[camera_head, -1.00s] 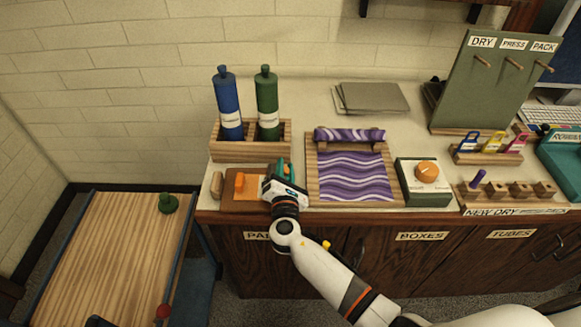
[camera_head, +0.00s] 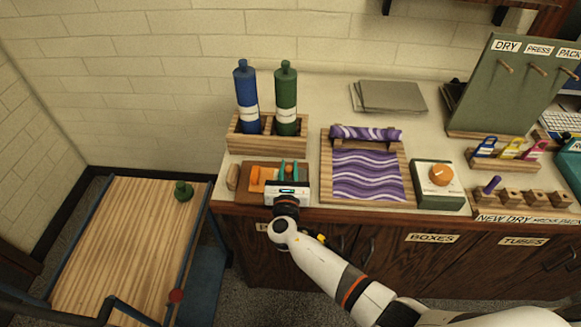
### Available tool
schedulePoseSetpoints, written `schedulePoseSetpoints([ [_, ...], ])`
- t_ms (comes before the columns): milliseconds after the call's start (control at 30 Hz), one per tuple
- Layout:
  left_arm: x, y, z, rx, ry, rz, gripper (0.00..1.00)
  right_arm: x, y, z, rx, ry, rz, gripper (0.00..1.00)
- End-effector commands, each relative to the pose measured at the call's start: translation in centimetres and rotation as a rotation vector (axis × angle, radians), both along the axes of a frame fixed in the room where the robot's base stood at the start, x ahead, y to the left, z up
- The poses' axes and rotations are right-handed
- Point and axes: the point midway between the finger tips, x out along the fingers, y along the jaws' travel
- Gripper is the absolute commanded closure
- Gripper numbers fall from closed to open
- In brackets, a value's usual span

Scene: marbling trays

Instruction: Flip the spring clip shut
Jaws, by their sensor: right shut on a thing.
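The orange spring clip (camera_head: 256,180) sits on a brown wooden board at the left end of the counter, in the head view. My right gripper (camera_head: 288,170) reaches over the right part of this board from the front. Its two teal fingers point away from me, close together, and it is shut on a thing. The held part looks to be of the orange clip, but the white gripper body hides most of it. I cannot tell the clip's exact position. My left gripper is not in view.
Behind the board stands a wooden rack (camera_head: 238,143) with a blue bottle (camera_head: 247,95) and a green bottle (camera_head: 285,95). A wooden tray (camera_head: 326,165) with a purple wavy sheet is close on the right, then a green box (camera_head: 425,195) with an orange knob.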

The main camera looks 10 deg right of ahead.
Motion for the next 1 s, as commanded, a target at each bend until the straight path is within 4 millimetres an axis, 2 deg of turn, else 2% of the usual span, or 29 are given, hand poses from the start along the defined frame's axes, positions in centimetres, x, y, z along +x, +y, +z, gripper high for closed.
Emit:
schedulePoseSetpoints([
  [533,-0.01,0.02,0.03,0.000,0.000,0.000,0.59,-0.02,0.08,-0.22,-0.023,0.008,0.000,1.00],
  [567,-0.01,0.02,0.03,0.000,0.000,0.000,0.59,-0.02,0.08,-0.22,-0.023,0.008,0.000,0.73],
  [667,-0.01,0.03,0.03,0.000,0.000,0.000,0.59,-0.01,0.08,-0.20,-0.022,0.008,0.000,0.58],
  [1000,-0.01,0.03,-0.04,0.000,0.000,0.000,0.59,-0.42,0.19,-0.18,-0.020,0.006,0.000,0.58],
])
